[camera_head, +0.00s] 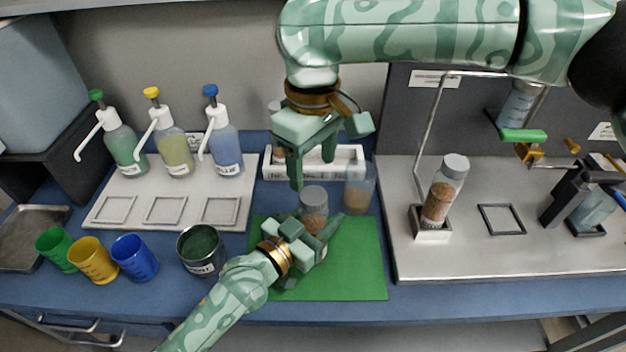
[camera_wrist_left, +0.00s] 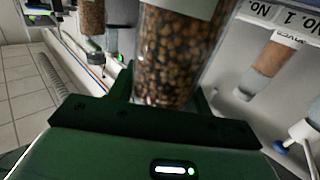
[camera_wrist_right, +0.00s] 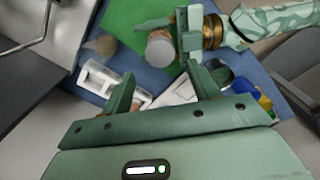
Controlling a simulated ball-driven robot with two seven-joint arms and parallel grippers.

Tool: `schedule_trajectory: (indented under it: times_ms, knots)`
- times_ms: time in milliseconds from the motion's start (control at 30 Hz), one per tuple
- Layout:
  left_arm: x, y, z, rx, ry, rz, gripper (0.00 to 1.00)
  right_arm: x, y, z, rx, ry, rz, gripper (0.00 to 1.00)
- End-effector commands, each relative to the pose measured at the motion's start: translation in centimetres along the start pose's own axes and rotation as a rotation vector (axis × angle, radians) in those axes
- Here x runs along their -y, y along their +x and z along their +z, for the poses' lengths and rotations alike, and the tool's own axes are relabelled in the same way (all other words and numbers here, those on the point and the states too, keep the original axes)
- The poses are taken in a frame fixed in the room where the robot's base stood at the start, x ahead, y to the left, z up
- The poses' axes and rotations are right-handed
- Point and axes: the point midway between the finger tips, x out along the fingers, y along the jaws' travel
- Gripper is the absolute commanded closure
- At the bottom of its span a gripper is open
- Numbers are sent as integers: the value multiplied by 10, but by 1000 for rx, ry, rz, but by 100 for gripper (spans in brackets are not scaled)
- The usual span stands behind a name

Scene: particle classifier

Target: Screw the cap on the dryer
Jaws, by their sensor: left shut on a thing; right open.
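A clear jar of brown granules (camera_head: 315,222) stands upright over the green mat with a grey cap (camera_head: 314,196) on its top. I cannot tell how tight the cap is. My left gripper (camera_head: 318,238) is shut around the jar's side. The granules (camera_wrist_left: 172,60) fill much of the left wrist view. My right gripper (camera_head: 312,168) is open and empty, pointing down above the capped jar. In the right wrist view the cap (camera_wrist_right: 160,48) lies beyond my open fingertips (camera_wrist_right: 161,78), apart from them.
An uncapped cup of granules (camera_head: 359,190) stands right of the jar, close by. A white rack (camera_head: 348,156) is behind. A dark-filled tin (camera_head: 201,250) and coloured cups (camera_head: 94,262) stand left. A capped bottle (camera_head: 442,192) sits in a holder at right. The green mat's front (camera_head: 350,280) is clear.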

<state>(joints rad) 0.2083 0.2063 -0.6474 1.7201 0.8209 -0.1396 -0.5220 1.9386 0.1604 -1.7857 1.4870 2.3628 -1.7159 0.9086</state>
Motion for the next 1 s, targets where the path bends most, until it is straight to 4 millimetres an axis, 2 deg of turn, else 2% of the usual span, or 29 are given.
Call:
schedule_trajectory:
  times_ms: [100, 300, 667, 700, 767, 1000]
  knots:
    - [0, 0, 1, 3, -1, 1, 100, 0, -24, -1, -2, 2, 2, 39]
    - [0, 0, 1, 3, -1, 1, 100, 0, -48, 0, 0, 2, 1, 39]
    - [0, 0, 1, 3, -1, 1, 100, 0, -54, 0, 1, 1, 0, 39]
    - [0, 0, 1, 3, -1, 1, 43, 0, -54, 0, 1, 1, 0, 39]
    - [0, 0, 1, 2, -1, 1, 26, 0, -54, 0, 1, 1, -1, 39]
    - [0, 0, 0, 1, -1, 0, 25, 0, -54, 0, 1, 1, 0, 39]
